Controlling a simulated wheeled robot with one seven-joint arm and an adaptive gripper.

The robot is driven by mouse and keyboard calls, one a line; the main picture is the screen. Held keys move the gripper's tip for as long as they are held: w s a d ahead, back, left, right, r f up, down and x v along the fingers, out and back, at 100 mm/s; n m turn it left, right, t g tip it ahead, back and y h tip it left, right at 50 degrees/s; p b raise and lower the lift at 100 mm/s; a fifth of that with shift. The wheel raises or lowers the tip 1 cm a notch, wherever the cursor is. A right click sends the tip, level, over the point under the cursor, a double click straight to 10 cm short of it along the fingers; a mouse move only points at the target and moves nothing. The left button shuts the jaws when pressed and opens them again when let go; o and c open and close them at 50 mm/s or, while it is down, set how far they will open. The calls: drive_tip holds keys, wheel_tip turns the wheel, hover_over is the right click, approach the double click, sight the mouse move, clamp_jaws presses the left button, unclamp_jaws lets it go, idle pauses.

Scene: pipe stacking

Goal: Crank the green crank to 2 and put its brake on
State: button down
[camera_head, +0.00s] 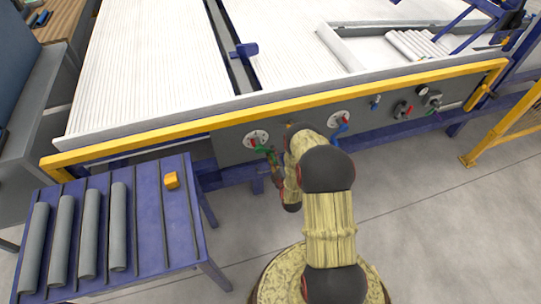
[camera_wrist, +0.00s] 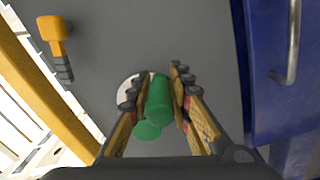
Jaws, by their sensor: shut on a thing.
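The green crank (camera_head: 263,150) sits at the white round dial (camera_head: 257,136) on the grey panel, at the left end. In the wrist view, its green handle (camera_wrist: 158,100) stands between the fingers of my gripper (camera_wrist: 157,82), which is shut on it. A lower green part (camera_wrist: 147,131) shows beneath the handle, and a piece of the white dial (camera_wrist: 126,90) shows at the left. The dial's numbers are too small to read. A small red part is at the dial in the head view. A yellow lever with a dark end (camera_wrist: 54,42) is on the panel, upper left in the wrist view.
A second dial (camera_head: 339,120) with a blue crank (camera_head: 342,129) is to the right, then more red and green controls. A yellow rail (camera_head: 200,124) runs above the panel.

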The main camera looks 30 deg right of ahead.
drive_tip(key=shift+d+r+n, duration=0.1)
drive_tip(key=shift+r+n, duration=0.2)
drive_tip(key=shift+n, duration=0.3)
drive_tip(key=c, duration=1.7)
unclamp_jaws()
drive_tip(key=v, duration=1.2)
